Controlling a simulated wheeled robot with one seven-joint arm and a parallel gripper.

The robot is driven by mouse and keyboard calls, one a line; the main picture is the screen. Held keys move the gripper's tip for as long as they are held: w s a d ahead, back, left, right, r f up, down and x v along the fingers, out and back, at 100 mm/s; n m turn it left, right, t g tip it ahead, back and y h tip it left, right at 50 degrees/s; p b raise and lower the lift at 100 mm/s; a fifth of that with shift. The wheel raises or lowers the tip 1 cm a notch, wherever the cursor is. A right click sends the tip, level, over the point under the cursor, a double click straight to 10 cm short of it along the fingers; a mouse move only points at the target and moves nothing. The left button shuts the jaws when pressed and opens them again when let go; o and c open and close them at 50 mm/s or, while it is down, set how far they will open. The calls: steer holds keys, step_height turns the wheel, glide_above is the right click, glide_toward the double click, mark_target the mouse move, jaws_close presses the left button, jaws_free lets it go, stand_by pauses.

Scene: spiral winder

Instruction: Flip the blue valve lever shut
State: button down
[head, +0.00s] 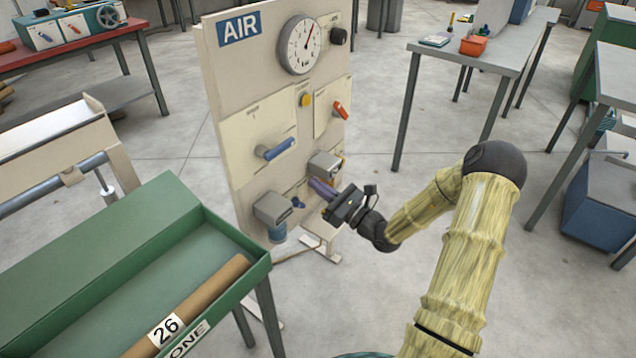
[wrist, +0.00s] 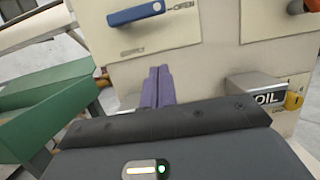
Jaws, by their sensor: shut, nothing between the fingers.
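The blue valve lever (head: 279,149) is on the AIR panel (head: 220,120), on a cream plate left of the panel's middle. It lies close to level, its right end a little higher in the head view. In the wrist view the blue lever (wrist: 136,13) lies nearly level near the top, beside the word OPEN, with SUPPLY below it. My gripper (head: 318,188) is low in front of the panel, below and to the right of the lever, apart from it. Its purple fingers (wrist: 158,86) are together and empty, pointing at the panel below the lever's plate.
A red-orange lever (head: 341,110), a yellow knob (head: 305,100) and a gauge (head: 301,45) are on the panel. Grey boxes (head: 272,208) stick out low on it, one labelled OIL (wrist: 262,90). A green tray (head: 130,230) with a brown tube stands at left.

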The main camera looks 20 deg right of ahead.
mark_target(280, 149)
steer(key=w+a+r, duration=0.4)
steer(key=w+r, duration=0.2)
steer(key=shift+a+b, duration=0.25)
steer(key=shift+b, duration=0.05)
steer(key=shift+w+d, duration=0.1)
steer(key=shift+r+n, duration=0.1)
steer(key=shift+n, duration=0.3)
